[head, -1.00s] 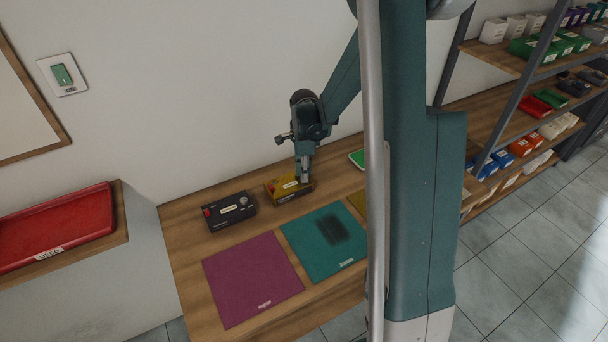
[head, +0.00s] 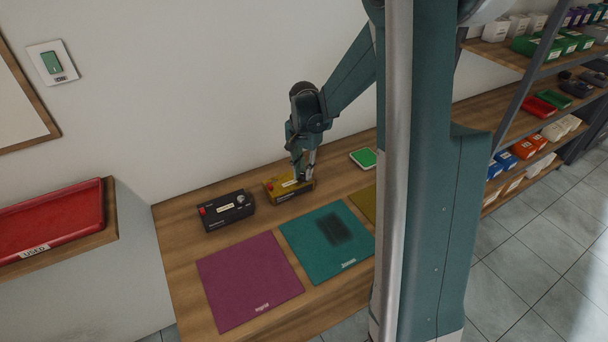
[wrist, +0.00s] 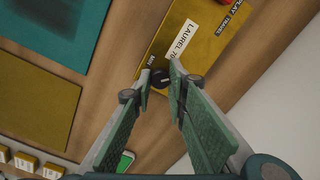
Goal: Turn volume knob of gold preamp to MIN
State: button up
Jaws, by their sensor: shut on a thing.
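The gold preamp (head: 275,190) sits on the wooden bench by the wall. In the wrist view its gold top (wrist: 205,55) shows a white "LAUREL" label, a "MIN" mark and a red part at the upper edge. My gripper (head: 304,180) points down at the right end of the preamp. In the wrist view my gripper (wrist: 160,78) has its two fingertips closed around the dark volume knob (wrist: 161,79), next to the "MIN" mark. The fingers partly hide the knob, and I cannot tell exactly where it points.
A black preamp (head: 226,211) stands to the left of the gold one. Magenta (head: 248,280) and teal (head: 310,255) mats lie in front. A green-screened device (head: 363,158) lies to the right. A red tray (head: 50,226) sits on the left shelf.

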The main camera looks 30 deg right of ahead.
aim_at(304, 174)
jog(key=n+b, duration=0.1)
jog(key=n, duration=0.2)
jog(key=shift+n, duration=0.4)
jog(key=n+b, duration=0.1)
jog(key=n, duration=0.2)
jog(key=shift+n, duration=0.3)
jog(key=n+b, duration=0.1)
jog(key=n, duration=0.5)
jog(key=shift+b, duration=0.3)
jog(key=o, duration=0.9)
jog(key=shift+r, duration=0.15)
jog(key=shift+r, duration=5.85)
